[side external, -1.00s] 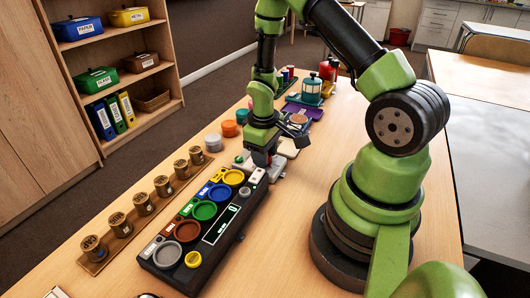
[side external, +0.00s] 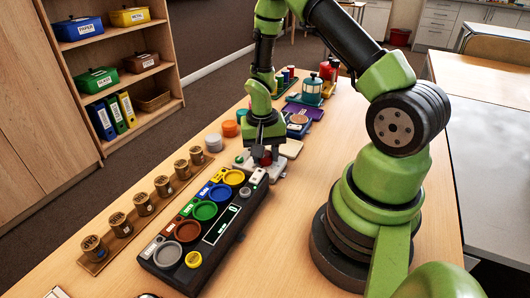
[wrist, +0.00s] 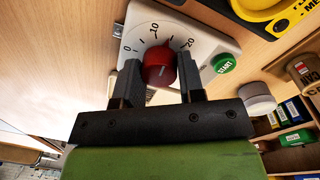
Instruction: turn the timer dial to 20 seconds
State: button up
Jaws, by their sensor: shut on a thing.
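The timer (wrist: 205,38) is a white plate with a scale marked 0, 10 and 20 and a green START button (wrist: 224,63). Its red dial (wrist: 158,64) sits between the two dark fingers of my gripper (wrist: 161,80), which is shut on it in the wrist view. In the side view my gripper (side external: 263,157) reaches down over the timer (side external: 276,172), just beyond the far end of the dark tray, and the dial is mostly hidden.
A dark sorting tray (side external: 241,225) with coloured round dishes lies in front of the timer. Wooden stamped pegs on a strip (side external: 120,230) stand to its left. The table is clear between tray and my base.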

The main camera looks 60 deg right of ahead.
jog(key=m, duration=0.6)
jog(key=shift+m, duration=0.3)
dwell(0.5)
jog(key=o, duration=0.9)
jog(key=shift+o, duration=0.2)
jog(key=shift+r, duration=0.1)
notch_tip(320, 180, up, 10)
jog(key=shift+w, duration=0.3)
